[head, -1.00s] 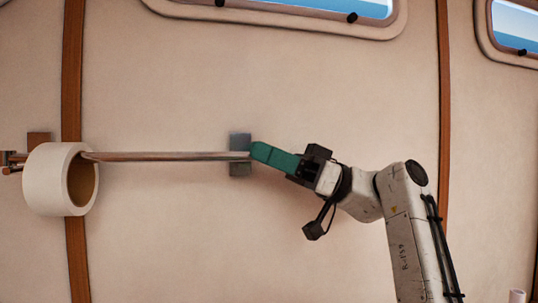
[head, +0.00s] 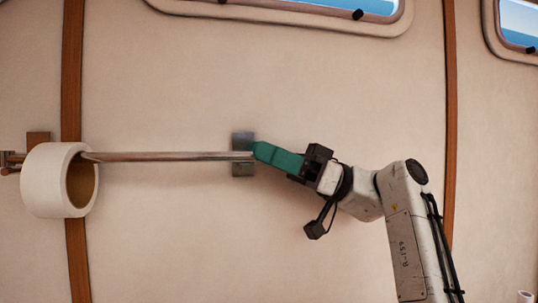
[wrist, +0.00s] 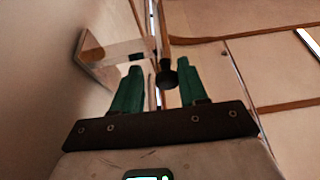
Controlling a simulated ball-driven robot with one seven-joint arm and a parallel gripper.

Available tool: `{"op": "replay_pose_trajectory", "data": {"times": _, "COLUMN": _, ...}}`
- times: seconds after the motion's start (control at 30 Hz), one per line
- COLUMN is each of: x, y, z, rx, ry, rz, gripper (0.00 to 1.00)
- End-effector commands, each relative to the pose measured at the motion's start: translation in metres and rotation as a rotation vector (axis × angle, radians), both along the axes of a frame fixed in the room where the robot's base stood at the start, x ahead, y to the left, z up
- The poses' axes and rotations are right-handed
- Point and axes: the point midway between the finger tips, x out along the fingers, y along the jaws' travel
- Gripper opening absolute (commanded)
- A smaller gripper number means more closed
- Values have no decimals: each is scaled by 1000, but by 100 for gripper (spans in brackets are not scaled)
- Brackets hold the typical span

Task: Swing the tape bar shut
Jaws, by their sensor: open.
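The tape bar (head: 170,156) is a thin metal rod running level along the wall from a hinge (head: 8,162) at the far left. A white tape roll (head: 52,180) hangs around its left part. The bar's right end reaches in front of a grey wall plate (head: 243,140). My gripper (head: 258,151), with teal fingers, is at that end. In the wrist view my gripper (wrist: 157,72) is open, and the bar's dark end knob (wrist: 168,78) shows between the fingers, nearer the right one. A bracket (wrist: 112,52) stands out from the wall to the left of the bar.
The wall is pale with brown vertical strips (head: 451,100) and windows (head: 345,8) above. A small white cylinder (head: 524,297) shows at the lower right. The wall below the bar is clear.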

Motion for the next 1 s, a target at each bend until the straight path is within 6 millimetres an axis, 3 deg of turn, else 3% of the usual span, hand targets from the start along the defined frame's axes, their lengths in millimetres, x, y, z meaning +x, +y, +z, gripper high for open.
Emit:
{"op": "replay_pose_trajectory", "data": {"times": 0.23, "x": 4, "y": -13, "z": -7, "rx": 0, "ry": 1, "rz": 0, "gripper": 43}}
{"op": "replay_pose_trajectory", "data": {"times": 0.7, "x": 27, "y": -84, "z": -37, "rx": 0, "ry": 1, "rz": -1, "gripper": 43}}
{"op": "replay_pose_trajectory", "data": {"times": 1.0, "x": 30, "y": -95, "z": -42, "rx": 0, "ry": 0, "rz": 0, "gripper": 43}}
